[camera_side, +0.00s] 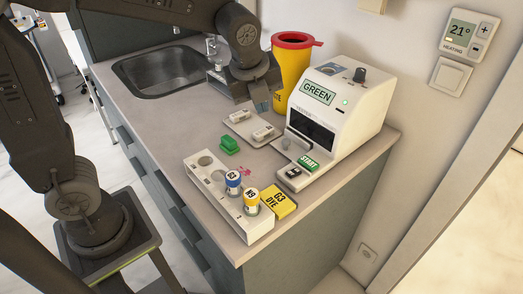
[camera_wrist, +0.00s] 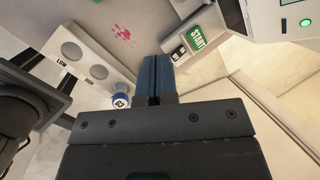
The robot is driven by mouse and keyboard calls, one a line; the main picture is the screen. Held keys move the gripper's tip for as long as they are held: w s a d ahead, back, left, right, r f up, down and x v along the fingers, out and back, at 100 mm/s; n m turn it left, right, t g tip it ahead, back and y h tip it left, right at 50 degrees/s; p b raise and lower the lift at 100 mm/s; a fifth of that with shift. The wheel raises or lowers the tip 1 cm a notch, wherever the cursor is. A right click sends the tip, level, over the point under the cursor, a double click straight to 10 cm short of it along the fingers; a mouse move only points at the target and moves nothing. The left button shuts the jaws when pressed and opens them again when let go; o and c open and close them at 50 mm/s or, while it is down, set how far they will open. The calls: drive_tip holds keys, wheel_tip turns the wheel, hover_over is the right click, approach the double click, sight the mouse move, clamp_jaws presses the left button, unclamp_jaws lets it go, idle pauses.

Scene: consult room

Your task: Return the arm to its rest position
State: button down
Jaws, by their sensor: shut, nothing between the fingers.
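My gripper (camera_side: 262,104) is shut and empty. In the side view it hangs above the counter, in front of the yellow bin and left of the white machine. In the wrist view the two blue fingers (camera_wrist: 153,75) are together, with nothing between them. The rest of my arm reaches in from the left and top of the side view.
A white rack (camera_side: 213,190) holds a blue-capped vial (camera_side: 233,183) and a yellow-capped vial (camera_side: 251,201). A yellow box (camera_side: 279,203), green block (camera_side: 229,145), white tray (camera_side: 238,127), yellow bin (camera_side: 291,78) and white machine (camera_side: 340,100) stand nearby. A sink (camera_side: 165,72) lies behind.

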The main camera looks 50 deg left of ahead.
drive_tip(key=s+a+r+n+t+h, duration=0.1)
drive_tip(key=s+a+n+t, duration=0.1)
drive_tip(key=s+n, duration=1.4)
drive_tip(key=n, duration=0.7)
drive_tip(key=shift+s+a, duration=0.3)
drive_tip(key=shift+s, duration=0.05)
drive_tip(key=shift+r, duration=0.1)
drive_tip(key=w+r+g, duration=0.1)
drive_tip(key=w+g, duration=0.2)
drive_tip(key=w, duration=0.8)
drive_tip(key=w+d+f+g, duration=0.25)
drive_tip(key=w+f, duration=0.55)
drive_tip(key=w, duration=0.4)
drive_tip(key=shift+w+a+f, duration=0.1)
drive_tip(key=shift+a+f, duration=0.1)
drive_tip(key=shift+f, duration=1.2)
drive_tip(key=shift+w+a+f, duration=0.1)
drive_tip(key=shift+a+f, duration=0.05)
drive_tip(key=shift+f, duration=1.25)
